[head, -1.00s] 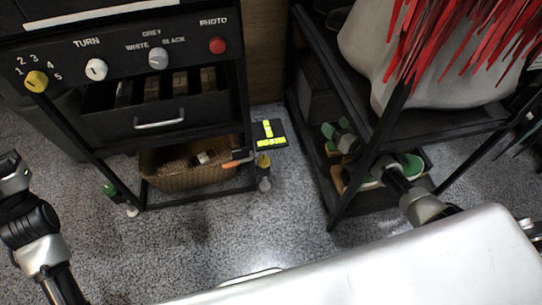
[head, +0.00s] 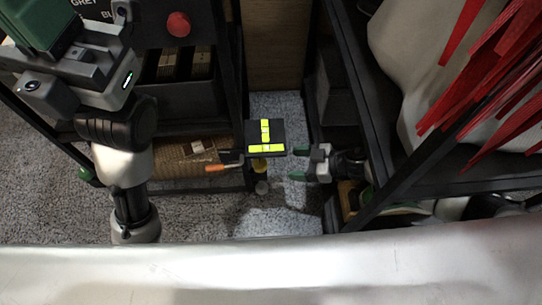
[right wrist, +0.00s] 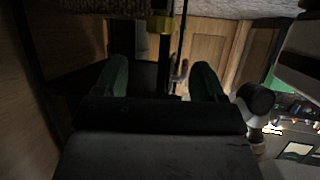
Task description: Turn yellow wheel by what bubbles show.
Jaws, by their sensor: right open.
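A black plate (head: 280,134) carries bright yellow level vials (head: 266,147) in a T shape; the bubbles in them are too small to read. The yellow wheel (head: 260,165) sits just under the plate, above a pale foot. My right gripper (head: 298,164) is open, to the right of the wheel and apart from it, fingers pointing left. In the right wrist view the yellow wheel (right wrist: 160,23) shows beyond the gap between the green fingers. My left gripper (head: 45,28) is at the upper left, close to the camera; its fingers are partly cut off.
An orange-ended handle (head: 219,168) sticks out left of the wheel, by a wicker basket (head: 180,172). The black cart with a red knob (head: 178,24) is at left. A black shelf rack (head: 375,110) stands at right, with a floor gap between.

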